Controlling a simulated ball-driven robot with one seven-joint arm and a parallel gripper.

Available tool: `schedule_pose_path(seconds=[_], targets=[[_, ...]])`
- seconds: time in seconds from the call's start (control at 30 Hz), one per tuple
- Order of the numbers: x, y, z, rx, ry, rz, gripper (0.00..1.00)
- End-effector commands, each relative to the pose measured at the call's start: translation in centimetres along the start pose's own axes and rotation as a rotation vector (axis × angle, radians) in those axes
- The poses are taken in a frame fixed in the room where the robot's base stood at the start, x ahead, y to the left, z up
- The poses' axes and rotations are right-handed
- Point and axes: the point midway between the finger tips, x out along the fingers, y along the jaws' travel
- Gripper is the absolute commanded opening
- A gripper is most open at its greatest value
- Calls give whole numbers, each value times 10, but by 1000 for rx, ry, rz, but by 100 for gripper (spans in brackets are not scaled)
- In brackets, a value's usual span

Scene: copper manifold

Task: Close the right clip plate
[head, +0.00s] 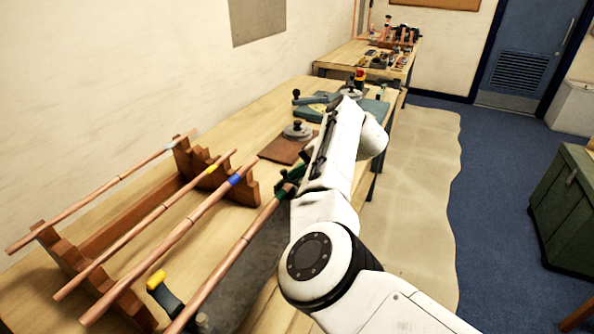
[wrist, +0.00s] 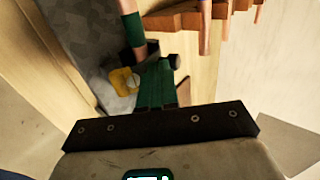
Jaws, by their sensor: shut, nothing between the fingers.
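In the wrist view my gripper (wrist: 158,66) has its green fingers together with nothing held. A yellow clip part (wrist: 122,80), which looks like the right clip plate, lies just left of the fingers, with a grey round piece on it. A dark part shows by the fingertips; I cannot tell whether they touch it. A copper pipe (wrist: 126,8) with a green band (wrist: 133,30) runs above the clip. In the head view that pipe (head: 225,268) passes over a dark clip with a yellow end (head: 156,280) at the near left. My arm hides the right clip there.
A wooden rack (head: 240,182) with several banded copper pipes stands left on the bench. Beyond are a brown board (head: 284,148), a weight with a black knob (head: 297,131) and a teal mat (head: 372,110). A green crate (head: 568,200) stands on the right; the floor between is open.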

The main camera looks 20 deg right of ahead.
Motion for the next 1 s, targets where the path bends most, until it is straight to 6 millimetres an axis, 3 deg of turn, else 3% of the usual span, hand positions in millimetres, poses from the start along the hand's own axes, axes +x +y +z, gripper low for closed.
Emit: schedule_pose_path(seconds=[0.57,1.0], targets=[[1,9,0,-1,0,1,0],[-5,1,0,-2,0,1,0]])
